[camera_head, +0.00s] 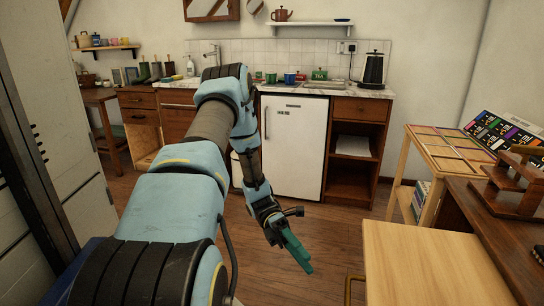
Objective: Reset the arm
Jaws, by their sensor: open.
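My gripper (297,250) is in the middle of the head view, at the end of my blue and black arm. Its green fingers point down and to the right, above the wooden floor (330,232). The fingers look close together from this angle, but the gripper is open. Nothing shows between them. The arm reaches forward from the lower left, bends near the counter in the picture, and its forearm hangs down in front of the white fridge (298,150).
A tall pale cabinet (55,130) stands left. Floor is clear around the gripper.

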